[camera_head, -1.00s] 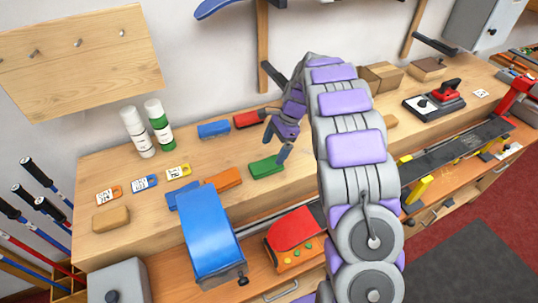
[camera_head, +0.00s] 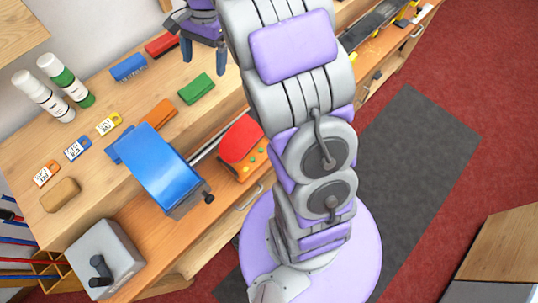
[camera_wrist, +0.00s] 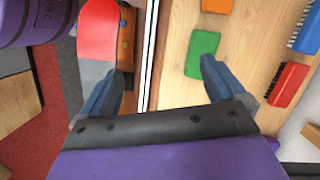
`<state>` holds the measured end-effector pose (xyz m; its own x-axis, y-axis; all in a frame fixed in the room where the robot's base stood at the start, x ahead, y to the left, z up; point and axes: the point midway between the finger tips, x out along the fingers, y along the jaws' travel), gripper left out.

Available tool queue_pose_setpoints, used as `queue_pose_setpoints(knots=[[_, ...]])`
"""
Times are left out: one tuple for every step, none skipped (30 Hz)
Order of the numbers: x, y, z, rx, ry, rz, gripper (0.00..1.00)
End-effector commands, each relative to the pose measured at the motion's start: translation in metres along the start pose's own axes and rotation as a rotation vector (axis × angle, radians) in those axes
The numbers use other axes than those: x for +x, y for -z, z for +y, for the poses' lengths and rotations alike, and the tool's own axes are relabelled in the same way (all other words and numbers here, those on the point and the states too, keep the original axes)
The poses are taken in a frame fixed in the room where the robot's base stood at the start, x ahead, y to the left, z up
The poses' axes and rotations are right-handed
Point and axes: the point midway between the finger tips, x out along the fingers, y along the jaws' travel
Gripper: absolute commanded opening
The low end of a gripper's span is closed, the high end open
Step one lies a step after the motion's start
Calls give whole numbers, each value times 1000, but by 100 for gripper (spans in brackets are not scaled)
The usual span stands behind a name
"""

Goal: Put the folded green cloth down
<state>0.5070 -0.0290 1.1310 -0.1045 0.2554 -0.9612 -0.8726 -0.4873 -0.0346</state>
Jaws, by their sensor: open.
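Nothing covers the cloth in the head view.
An orange piece (camera_head: 160,114), a blue brush (camera_head: 128,67) and a red brush (camera_head: 161,45) lie near the cloth. Two bottles (camera_head: 65,80) stand at the back left. A blue sloped device (camera_head: 158,167) and a red-topped device (camera_head: 240,140) stand in front.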

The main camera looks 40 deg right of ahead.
Motion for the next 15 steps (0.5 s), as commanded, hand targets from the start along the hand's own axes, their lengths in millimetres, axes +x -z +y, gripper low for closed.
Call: queue_pose_setpoints(knots=[[-7,-15,13,-48,-9,13,97],[-8,-23,21,-76,-18,19,97],[-10,-33,32,-115,-28,25,97],[-13,-40,40,-145,-34,33,97],[-13,-48,49,-175,-43,36,97],[-15,-58,60,-215,-53,42,97],[-16,-64,68,-247,-59,49,97],[-16,-72,77,-278,-67,52,97],[-17,-81,89,-321,-77,58,97],[-17,-88,97,-353,-84,63,97],[-16,-94,106,-384,-93,64,97],[-16,-104,119,-429,-104,70,97],[-15,-110,128,-462,-112,72,97],[-14,-116,137,-495,-121,74,97],[-12,-125,150,-540,-133,77,97]])
